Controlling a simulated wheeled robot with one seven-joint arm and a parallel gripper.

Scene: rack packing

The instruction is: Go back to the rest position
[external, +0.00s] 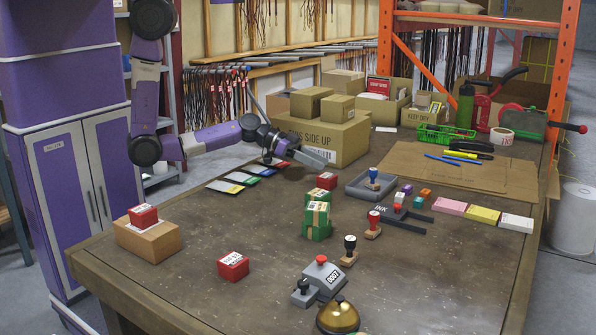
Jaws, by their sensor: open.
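My gripper (292,157) hangs at the end of my arm over the far left part of the workbench (200,285). Its jaws are apart, and I see nothing held between them. It is in front of a large cardboard box (345,140) and close above a row of coloured cards (243,178); the exact height is hard to tell.
Another red box (233,266) lies nearer, and one (143,216) sits on a small carton (150,241). Stamps, a grey tray (371,187) and a brass bell (338,317) are further right.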

